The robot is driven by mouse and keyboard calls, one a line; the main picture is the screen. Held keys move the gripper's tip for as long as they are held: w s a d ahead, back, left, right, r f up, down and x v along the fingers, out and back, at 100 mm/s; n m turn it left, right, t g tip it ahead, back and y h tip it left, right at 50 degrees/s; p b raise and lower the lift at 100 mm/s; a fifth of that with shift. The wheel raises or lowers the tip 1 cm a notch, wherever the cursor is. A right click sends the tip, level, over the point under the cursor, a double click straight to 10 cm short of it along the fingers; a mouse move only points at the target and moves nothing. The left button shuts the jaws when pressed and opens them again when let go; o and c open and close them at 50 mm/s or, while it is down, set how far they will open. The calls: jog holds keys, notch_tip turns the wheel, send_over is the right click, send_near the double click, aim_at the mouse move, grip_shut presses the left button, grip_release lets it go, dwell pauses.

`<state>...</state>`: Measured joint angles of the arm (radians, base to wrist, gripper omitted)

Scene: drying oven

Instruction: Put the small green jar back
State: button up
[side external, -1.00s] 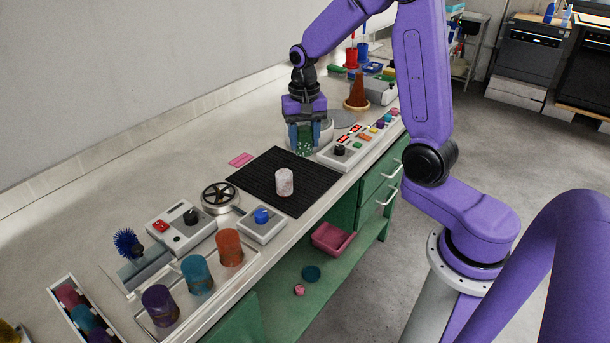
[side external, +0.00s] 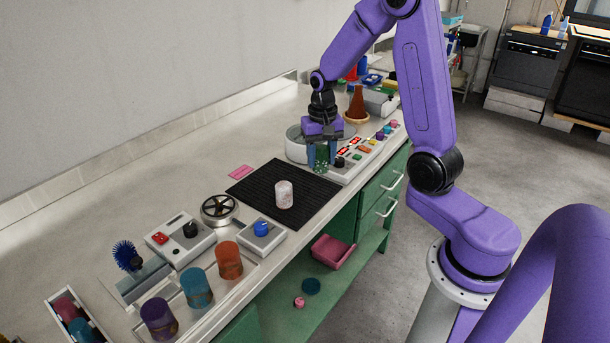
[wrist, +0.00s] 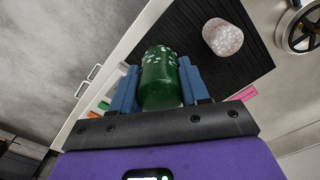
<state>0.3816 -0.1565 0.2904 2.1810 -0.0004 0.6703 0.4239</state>
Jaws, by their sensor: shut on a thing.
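The small green jar (wrist: 160,80), dark green with pale specks, is between the two blue fingers of my gripper (wrist: 160,92) in the wrist view. My gripper (side external: 321,160) is shut on it. In the side view the green jar (side external: 321,156) hangs in front of the round white drum-shaped container, above the bench near the far right corner of the black mat. A pale pinkish speckled jar (side external: 284,195) stands upright on the black ribbed mat (side external: 262,190); this jar also shows in the wrist view (wrist: 222,37).
A white drum-shaped container (side external: 295,146) and a control panel with buttons (side external: 350,165) are close to my gripper. Purple, teal and orange jars (side external: 229,260) stand at the front left. A black handwheel (side external: 219,209) is left of the mat. The back-left bench is clear.

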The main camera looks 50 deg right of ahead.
jog(key=w+f, duration=0.2)
jog(key=w+d+f, duration=0.1)
jog(key=w+f, duration=0.3)
jog(key=shift+d+f, duration=0.15)
jog(key=shift+d, duration=0.2)
jog(key=shift+w+f, duration=0.15)
jog(key=shift+f, duration=0.7)
jog(key=shift+w+f, duration=0.1)
jog(key=shift+f, duration=0.75)
jog(key=shift+f, duration=0.2)
jog(key=o, duration=1)
jog(key=shift+o, duration=0.2)
jog(key=shift+r, duration=0.15)
